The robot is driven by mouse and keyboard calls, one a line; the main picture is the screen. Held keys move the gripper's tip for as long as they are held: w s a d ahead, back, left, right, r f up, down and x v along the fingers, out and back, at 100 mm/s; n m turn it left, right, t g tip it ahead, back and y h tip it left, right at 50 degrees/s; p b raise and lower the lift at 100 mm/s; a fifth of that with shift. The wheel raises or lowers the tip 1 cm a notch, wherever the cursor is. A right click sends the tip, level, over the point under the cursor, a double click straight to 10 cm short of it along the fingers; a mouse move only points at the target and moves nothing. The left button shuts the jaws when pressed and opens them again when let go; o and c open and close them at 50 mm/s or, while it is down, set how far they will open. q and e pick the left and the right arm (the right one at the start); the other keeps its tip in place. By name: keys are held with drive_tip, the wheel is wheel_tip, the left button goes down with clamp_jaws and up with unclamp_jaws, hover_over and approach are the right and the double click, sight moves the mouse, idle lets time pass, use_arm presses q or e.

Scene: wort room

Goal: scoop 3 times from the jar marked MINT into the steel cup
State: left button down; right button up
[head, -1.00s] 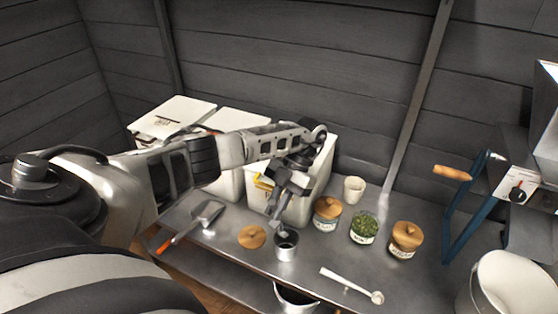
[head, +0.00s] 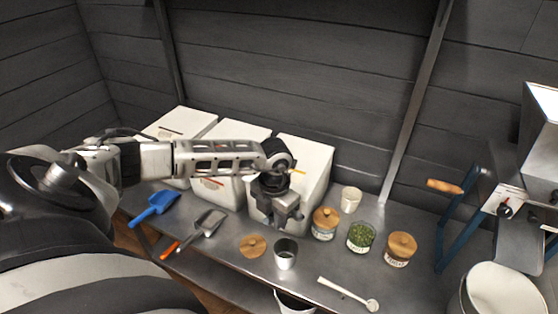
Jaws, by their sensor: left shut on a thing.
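An open glass jar (head: 361,236) with green leaves stands on the steel bench; its label is too small to read surely. A wooden lid (head: 253,245) lies left of the steel cup (head: 286,254), which stands upright; its contents are dark. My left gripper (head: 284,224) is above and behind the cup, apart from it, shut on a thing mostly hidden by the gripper. A yellow-orange end (head: 297,172) shows beside the wrist and may belong to it. My right gripper is not in view.
Two wooden-lidded jars (head: 325,223) (head: 400,248) flank the open jar. A pale cup (head: 351,199) stands behind. A white spoon (head: 348,294), metal scoop (head: 202,228) and blue scoop (head: 155,206) lie on the bench. White bins (head: 306,160) stand behind; a blue-framed machine (head: 462,215) is right.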

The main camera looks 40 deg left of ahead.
use_arm(q)
drive_tip(key=shift+s+a+t, duration=0.1)
drive_tip(key=shift+s+t, duration=0.2)
drive_tip(key=shift+t, duration=0.5)
drive_tip(key=t+b, duration=0.3)
drive_tip(key=shift+r, duration=0.25)
drive_tip(key=shift+r+t+b, duration=0.15)
drive_tip(key=shift+t+b, duration=0.35)
drive_tip(key=shift+b, duration=0.1)
drive_tip(key=shift+r, duration=0.3)
